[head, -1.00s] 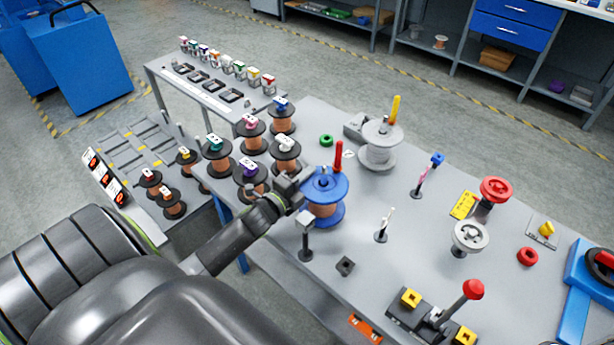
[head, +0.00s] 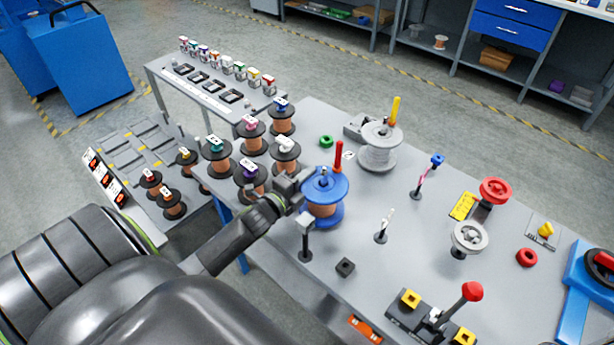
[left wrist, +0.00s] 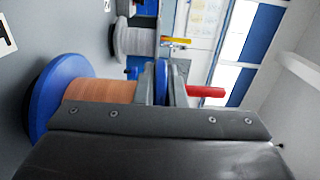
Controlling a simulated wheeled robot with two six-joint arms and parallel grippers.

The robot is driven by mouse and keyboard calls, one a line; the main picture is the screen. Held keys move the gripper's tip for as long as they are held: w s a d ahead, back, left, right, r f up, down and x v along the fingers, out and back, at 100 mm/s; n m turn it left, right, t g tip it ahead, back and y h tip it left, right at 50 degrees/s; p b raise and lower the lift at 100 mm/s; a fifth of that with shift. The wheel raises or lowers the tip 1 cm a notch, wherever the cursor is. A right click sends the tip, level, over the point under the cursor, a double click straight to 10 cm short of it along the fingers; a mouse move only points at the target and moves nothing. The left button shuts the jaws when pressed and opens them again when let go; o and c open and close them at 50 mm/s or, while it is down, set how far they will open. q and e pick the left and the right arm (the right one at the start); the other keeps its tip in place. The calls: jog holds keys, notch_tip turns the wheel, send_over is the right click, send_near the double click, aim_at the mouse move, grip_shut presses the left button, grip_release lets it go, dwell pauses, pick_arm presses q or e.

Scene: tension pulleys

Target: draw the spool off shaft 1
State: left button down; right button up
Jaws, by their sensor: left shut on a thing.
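The blue spool (head: 325,190) with copper wire stands upright on the near left part of the grey table in the head view. The grey tip of a shaft shows at the middle of its top flange, beside a red lever (head: 338,154). My left gripper (head: 296,187) comes in from the left and is shut on the edge of the top flange. In the left wrist view the fingers (left wrist: 162,82) lie on either side of that flange, and the larger lower flange (left wrist: 45,100) shows at left. The spool's foot is partly hidden. My right gripper is out of view.
Several copper spools (head: 249,175) stand close to the left of my gripper. A grey spool (head: 379,150) with a yellow lever (head: 395,109) stands behind.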

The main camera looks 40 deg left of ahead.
pick_arm(q)
jog(key=shift+d+r+p, duration=0.1)
jog(key=shift+r+p, duration=1.2)
jog(key=shift+r, duration=0.4)
dwell(0.8)
jog(key=shift+r, duration=0.1)
jog(key=shift+r+p, duration=1.65)
jog(key=shift+r, duration=0.05)
jog(key=shift+r, duration=0.1)
jog(key=shift+r+p, duration=1.6)
jog(key=shift+r, duration=0.05)
jog(key=shift+r, duration=0.1)
jog(key=shift+r+p, duration=1.65)
jog(key=shift+r+p, duration=1.7)
jog(key=shift+r, duration=0.05)
